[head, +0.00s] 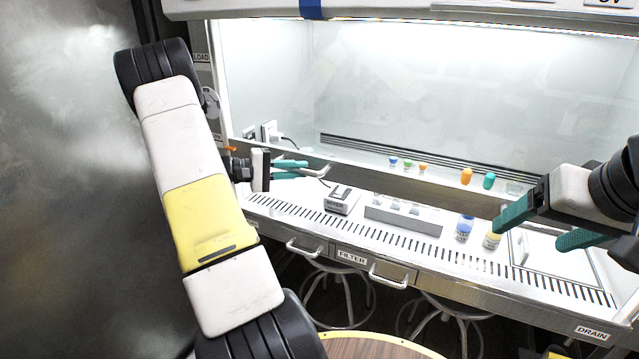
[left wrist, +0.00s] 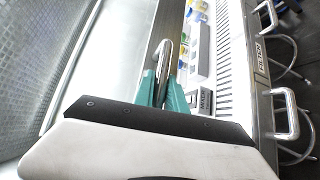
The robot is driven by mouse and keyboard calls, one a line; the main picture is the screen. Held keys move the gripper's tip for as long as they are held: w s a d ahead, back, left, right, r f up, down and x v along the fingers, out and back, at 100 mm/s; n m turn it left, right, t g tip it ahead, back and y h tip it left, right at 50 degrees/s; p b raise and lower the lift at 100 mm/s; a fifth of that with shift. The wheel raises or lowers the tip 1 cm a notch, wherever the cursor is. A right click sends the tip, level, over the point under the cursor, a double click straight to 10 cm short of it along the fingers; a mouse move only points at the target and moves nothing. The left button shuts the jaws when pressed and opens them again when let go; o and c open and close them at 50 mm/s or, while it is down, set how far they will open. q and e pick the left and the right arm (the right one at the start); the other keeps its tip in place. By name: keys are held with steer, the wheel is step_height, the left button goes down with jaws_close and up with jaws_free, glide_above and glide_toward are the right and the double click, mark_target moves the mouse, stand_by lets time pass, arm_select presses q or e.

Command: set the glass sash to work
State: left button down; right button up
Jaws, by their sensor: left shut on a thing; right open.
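The glass sash (head: 420,110) of the cabinet hangs partway down in the head view, with a grey metal rail (head: 375,178) along its lower edge and a gap above the work surface. A bent metal handle (head: 318,173) sits near the rail's left end. My left gripper (head: 291,169) has its teal fingers shut on this handle. The left wrist view shows the handle (left wrist: 168,62) between the fingertips (left wrist: 160,86). My right gripper (head: 538,228) is open and empty at the right, in front of the work surface, apart from the sash.
On the work surface stand a small mixer (head: 341,200), a grey rack (head: 403,217), a blue bottle (head: 464,229) and a yellow bottle (head: 492,235). Several coloured caps show through the glass. Drawer handles (head: 388,277) stick out below the front edge. A round wooden top (head: 365,347) is near me.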

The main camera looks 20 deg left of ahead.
arm_select(q)
steer(key=shift+r, duration=1.2)
steer(key=c, duration=1.4)
jaws_free()
steer(key=shift+o, duration=0.2)
steer(key=v, duration=0.8)
